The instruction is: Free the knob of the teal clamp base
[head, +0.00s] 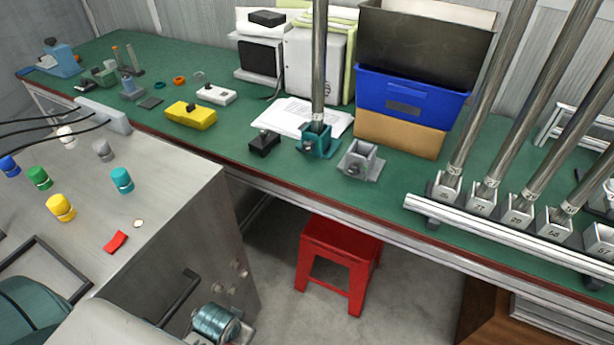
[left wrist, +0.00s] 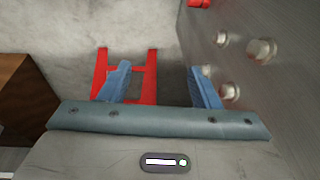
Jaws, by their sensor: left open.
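The teal clamp base (head: 317,141) stands on the green bench in the head view, with a tall metal pole (head: 319,70) upright in it. Its small dark knob (head: 307,146) is on the near side; whether it is tight cannot be told. My left gripper (left wrist: 157,67) shows in the left wrist view, its blue fingers apart and empty, with a red stool and the floor beyond. It is away from the clamp base, which is outside the left wrist view. In the head view its fingers cannot be made out. My right gripper is not in view.
A grey clamp base (head: 358,162) stands right of the teal one, a small black block (head: 264,143) left of it. White papers (head: 288,117) lie behind. The red stool (head: 340,250) is below the bench; a metal cabinet (head: 195,235) stands at left.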

